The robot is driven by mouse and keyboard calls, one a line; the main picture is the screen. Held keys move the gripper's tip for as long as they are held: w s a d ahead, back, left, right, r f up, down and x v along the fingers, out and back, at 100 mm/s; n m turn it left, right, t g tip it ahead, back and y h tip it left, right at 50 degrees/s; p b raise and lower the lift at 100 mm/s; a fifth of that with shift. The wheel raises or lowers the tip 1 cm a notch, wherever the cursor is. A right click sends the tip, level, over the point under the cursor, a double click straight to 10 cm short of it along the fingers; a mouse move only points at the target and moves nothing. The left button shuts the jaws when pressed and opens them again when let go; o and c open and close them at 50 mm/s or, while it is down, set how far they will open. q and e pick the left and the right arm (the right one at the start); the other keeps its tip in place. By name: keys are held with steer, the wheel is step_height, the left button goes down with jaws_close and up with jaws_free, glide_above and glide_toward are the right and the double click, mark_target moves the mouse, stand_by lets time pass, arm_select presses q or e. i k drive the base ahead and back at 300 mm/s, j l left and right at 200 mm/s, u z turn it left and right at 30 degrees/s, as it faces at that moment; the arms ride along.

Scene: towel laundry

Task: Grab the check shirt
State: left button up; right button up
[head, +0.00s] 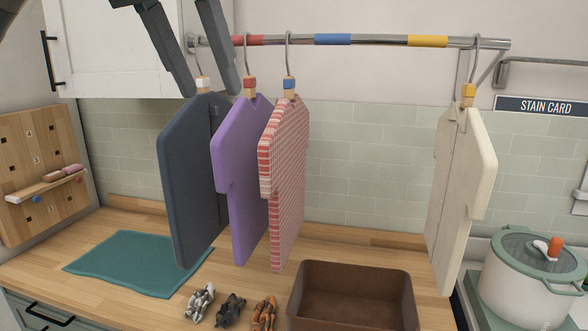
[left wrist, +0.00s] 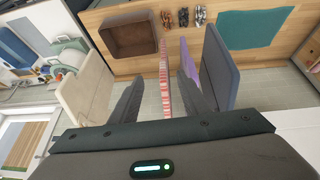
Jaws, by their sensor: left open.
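My left gripper (head: 210,92) is open and empty at the top of the head view, overlapping the navy shirt's hook. In the left wrist view the open left gripper (left wrist: 159,78) has the check shirt (left wrist: 164,75) edge-on between its fingers in the picture; I cannot tell how deep it lies. The purple shirt (left wrist: 187,68) shows beside one finger. My right gripper is not in view.
The navy shirt (head: 192,180) hangs left of the purple one, the cream shirt (head: 462,190) far right. The rail (head: 380,41) runs above. A pot (head: 525,285) stands right.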

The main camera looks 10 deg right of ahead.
mark_target(282, 145)
steer(key=i+l, duration=0.25)
steer(key=i, duration=0.15)
steer(key=i+l, duration=0.25)
steer(key=i, duration=0.2)
